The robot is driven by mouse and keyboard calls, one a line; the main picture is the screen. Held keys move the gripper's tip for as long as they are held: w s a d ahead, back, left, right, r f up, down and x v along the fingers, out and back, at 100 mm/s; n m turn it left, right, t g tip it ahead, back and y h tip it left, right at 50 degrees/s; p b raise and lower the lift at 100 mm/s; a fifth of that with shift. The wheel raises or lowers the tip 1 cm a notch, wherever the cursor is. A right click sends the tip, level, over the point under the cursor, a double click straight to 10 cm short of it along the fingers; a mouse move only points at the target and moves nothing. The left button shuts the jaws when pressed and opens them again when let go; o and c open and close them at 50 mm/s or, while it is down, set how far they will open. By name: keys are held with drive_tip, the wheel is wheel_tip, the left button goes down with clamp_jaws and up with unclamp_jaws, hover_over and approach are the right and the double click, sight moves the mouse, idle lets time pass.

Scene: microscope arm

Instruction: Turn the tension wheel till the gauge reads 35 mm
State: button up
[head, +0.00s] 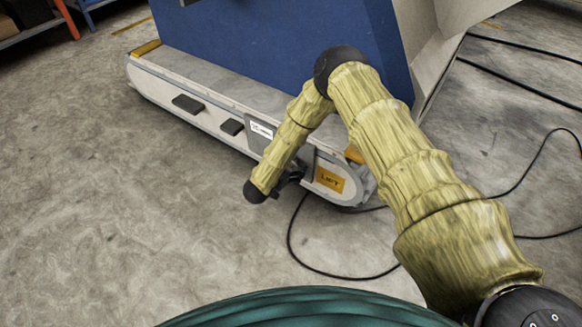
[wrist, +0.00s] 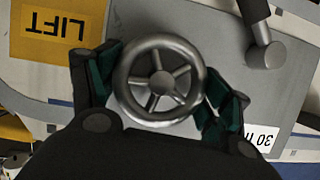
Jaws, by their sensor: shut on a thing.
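The tension wheel (wrist: 162,80) is a round grey metal handwheel with several spokes, seen face-on in the wrist view. My gripper (wrist: 160,82) is shut on its rim, with one dark green-padded finger on each side. The gauge (wrist: 264,138) is a white label to the lower right of the wheel. It appears upside down and seems to read 30 mm, though my right finger side hides its end. In the head view my gripper (head: 289,178) is at the front side of the machine's base, and the wheel is hidden behind my arm there.
A grey lever with a dark grip (wrist: 262,45) stands close to the wheel. An orange LIFT label (wrist: 58,30) is on the other side; it also shows in the head view (head: 329,179). The blue machine body (head: 290,50) rises behind. Black cables (head: 340,275) lie on the floor.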

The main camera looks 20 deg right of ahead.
drive_tip(key=shift+a+r+n+g+h+p, duration=0.15)
drive_tip(key=shift+n+g+h+p, duration=0.3)
drive_tip(key=shift+n+p, duration=0.45)
drive_tip(key=shift+n+g+h+p, duration=0.35)
drive_tip(key=shift+n+g+p, duration=0.1)
drive_tip(key=shift+n+p, duration=0.3)
drive_tip(key=shift+f+n+g+h, duration=0.25)
drive_tip(key=shift+n+g+h, duration=0.2)
drive_tip(key=shift+n, duration=0.4)
drive_tip(key=shift+f+n+g+h, duration=0.1)
drive_tip(key=shift+n+g+h, duration=0.35)
drive_tip(key=shift+n, duration=0.75)
drive_tip(key=shift+s, duration=0.1)
drive_tip(key=o, duration=1)
drive_tip(key=shift+o, duration=0.2)
